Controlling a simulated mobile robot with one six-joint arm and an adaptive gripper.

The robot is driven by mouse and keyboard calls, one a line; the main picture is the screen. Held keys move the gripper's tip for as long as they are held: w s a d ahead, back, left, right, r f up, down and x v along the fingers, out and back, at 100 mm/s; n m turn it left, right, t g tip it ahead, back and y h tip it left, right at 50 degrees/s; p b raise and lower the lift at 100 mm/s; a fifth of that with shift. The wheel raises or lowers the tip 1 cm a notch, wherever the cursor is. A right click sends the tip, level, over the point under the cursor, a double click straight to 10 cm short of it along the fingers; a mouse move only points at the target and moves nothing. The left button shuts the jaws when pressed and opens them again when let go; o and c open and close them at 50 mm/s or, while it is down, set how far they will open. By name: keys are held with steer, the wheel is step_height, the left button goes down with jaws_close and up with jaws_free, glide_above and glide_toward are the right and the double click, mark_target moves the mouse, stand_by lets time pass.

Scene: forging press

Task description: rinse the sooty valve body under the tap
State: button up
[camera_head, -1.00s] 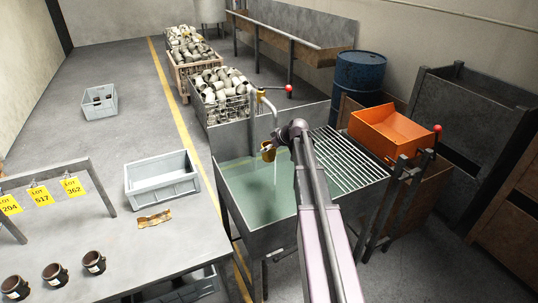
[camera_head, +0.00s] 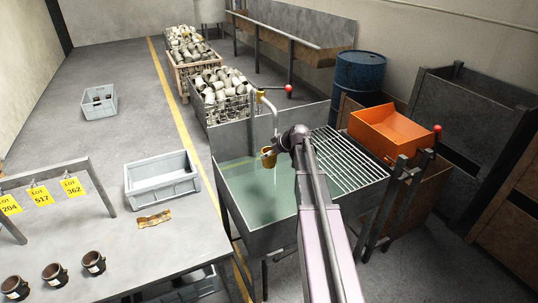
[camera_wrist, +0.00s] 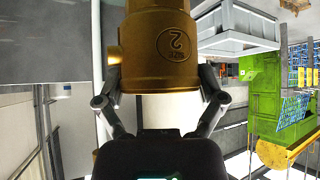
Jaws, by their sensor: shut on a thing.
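My gripper (camera_wrist: 160,92) is shut on the valve body (camera_wrist: 158,48), its fingers on either side. In the wrist view the valve body is golden brass with a raised "2" in a ring; its far end is cut off by the top edge. In the head view the valve body (camera_head: 268,158) is small, held below the tap (camera_head: 268,100) and above the basin (camera_head: 258,233). A thin water stream runs from the spout down to the valve body, and water falls below it into the greenish water.
A slatted drainboard (camera_head: 345,165) and an orange tray (camera_head: 392,130) lie right of the basin. Left are a grey crate (camera_head: 162,190), a brown rag (camera_head: 154,219) and three dark valve bodies (camera_head: 54,274) on a table. A wire crate of parts (camera_head: 228,100) stands behind.

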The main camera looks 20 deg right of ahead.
mark_target(266, 160)
steer(key=shift+s+a, duration=0.25)
steer(key=shift+s, duration=0.35)
steer(key=shift+s+a, duration=0.2)
steer(key=shift+s, duration=0.45)
steer(key=shift+s+a, duration=0.25)
steer(key=shift+s, duration=0.35)
steer(key=shift+r, duration=0.1)
stand_by(0.5)
steer(key=shift+s+a+r+p, duration=0.3)
steer(key=shift+s+r+p, duration=0.4)
steer(key=shift+s, duration=0.1)
steer(key=shift+s+a+r+p, duration=0.35)
steer(key=shift+s+r+p, duration=0.3)
steer(key=shift+s, duration=0.1)
steer(key=shift+s+a+r+p, duration=0.3)
steer(key=shift+s+r+p, duration=0.3)
steer(key=shift+s+p, duration=0.15)
steer(key=s+a+n+g+y, duration=0.1)
steer(key=s+a+n, duration=0.1)
steer(key=s+a, duration=0.3)
steer(key=s+a+n+g+y, duration=0.1)
steer(key=s+a, duration=0.4)
steer(key=a, duration=0.7)
steer(key=shift+s+a+n+g+y, duration=0.25)
steer(key=shift+n+y, duration=0.25)
steer(key=shift+n, duration=0.4)
